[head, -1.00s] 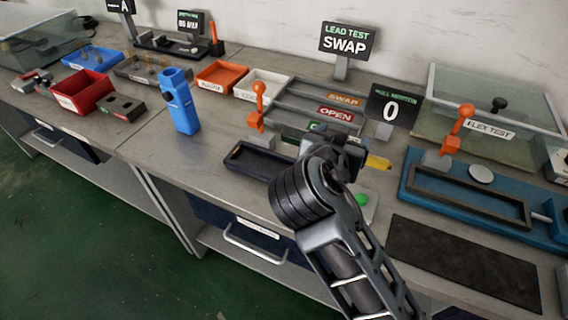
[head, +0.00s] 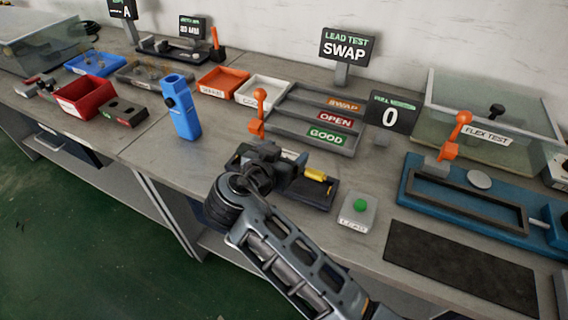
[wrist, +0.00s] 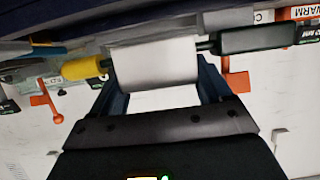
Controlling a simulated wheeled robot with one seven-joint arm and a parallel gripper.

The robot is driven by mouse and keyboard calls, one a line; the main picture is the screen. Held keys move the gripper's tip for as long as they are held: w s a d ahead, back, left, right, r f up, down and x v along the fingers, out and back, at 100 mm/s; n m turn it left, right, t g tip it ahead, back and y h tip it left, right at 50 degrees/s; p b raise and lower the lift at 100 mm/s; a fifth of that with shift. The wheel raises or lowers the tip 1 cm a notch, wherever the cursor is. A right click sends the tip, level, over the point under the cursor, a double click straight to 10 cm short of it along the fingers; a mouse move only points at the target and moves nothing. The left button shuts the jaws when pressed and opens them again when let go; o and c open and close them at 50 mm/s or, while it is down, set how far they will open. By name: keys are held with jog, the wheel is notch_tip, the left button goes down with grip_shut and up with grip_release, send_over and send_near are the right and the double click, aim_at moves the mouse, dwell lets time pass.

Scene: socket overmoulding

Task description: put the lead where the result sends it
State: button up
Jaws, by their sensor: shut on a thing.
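The lead has a yellow end (head: 317,174), which also shows in the wrist view (wrist: 84,68), a white middle (wrist: 155,65) and a black end (wrist: 258,37). My gripper (head: 272,165) is shut around the white middle, with a blue finger on each side in the wrist view (wrist: 165,85). The lead is over the dark test cradle (head: 318,202); I cannot tell whether it touches it. The LEAD TEST screen (head: 346,48) reads SWAP. Behind the cradle are the SWAP tray (head: 345,104), the OPEN tray (head: 335,121) and the GOOD tray (head: 327,136).
An orange lever (head: 259,108) stands behind the cradle. A green button box (head: 358,210) is at its right. The counter screen (head: 390,115) reads 0. The blue flex test fixture (head: 470,195) and a dark mat (head: 462,262) lie further right.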

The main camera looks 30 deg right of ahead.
jog(key=shift+f, duration=1.75)
jog(key=shift+f, duration=0.2)
jog(key=o, duration=1.1)
jog(key=shift+r, duration=0.1)
